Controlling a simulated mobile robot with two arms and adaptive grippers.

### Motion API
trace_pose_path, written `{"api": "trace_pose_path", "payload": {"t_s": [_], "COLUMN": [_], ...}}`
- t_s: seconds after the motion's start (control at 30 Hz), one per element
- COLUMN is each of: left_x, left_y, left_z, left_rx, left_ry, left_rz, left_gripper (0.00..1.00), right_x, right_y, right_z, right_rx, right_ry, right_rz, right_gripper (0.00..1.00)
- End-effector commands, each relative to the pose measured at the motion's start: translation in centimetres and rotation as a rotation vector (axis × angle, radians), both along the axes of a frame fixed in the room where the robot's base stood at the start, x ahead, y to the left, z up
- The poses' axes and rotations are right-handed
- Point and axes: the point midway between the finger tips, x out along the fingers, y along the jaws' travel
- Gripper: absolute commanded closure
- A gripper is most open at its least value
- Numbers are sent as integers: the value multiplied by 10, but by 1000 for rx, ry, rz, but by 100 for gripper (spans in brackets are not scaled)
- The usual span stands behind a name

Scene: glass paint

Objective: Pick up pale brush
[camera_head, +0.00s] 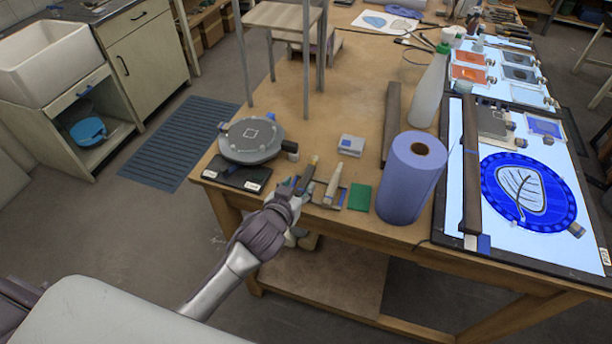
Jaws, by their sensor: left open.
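The pale brush (333,184) lies near the front edge of the wooden table, left of the green block, its length pointing away from me. A darker tool (308,174) lies just left of it. My left gripper (291,186) is at the table's front edge, left of both tools, with its fingers open. I see nothing held between the fingers, though they are small in this view. The gripper looks close to the darker tool; I cannot tell whether it touches it. My right gripper is not in view.
A round grey turntable (250,140) stands left of the gripper. A green block (359,197) and a purple paper roll (411,177) stand right of the brush. A small white box (351,145) sits behind. A lit panel (550,235) covers the right side. The table middle is clear.

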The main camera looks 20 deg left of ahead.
Motion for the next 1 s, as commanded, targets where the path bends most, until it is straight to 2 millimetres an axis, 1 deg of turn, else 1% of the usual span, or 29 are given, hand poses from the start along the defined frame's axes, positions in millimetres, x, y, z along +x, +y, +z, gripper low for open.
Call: {"api": "trace_pose_path", "payload": {"t_s": [0.2, 0.4, 0.53, 0.63, 0.87, 0.97, 1.0], "left_x": [11, 34, 46, 51, 51, 51, 51], "left_y": [-1, -3, -3, -4, -4, -4, -4], "left_z": [-4, -14, -21, -23, -24, -24, -24], "left_rx": [1, 3, 1, 1, 0, 0, 0], "left_ry": [0, 1, 0, 0, 0, 0, 0], "left_rz": [0, -1, -1, -1, -1, -1, -1], "left_gripper": [48, 48, 48, 48, 48, 63, 70], "right_x": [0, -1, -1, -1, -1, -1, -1], "right_y": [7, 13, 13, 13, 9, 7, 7], "right_z": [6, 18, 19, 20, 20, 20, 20], "right_rx": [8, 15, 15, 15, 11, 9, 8], "right_ry": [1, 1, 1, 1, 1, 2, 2], "right_rz": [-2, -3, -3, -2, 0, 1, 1], "right_gripper": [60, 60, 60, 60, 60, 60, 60]}}
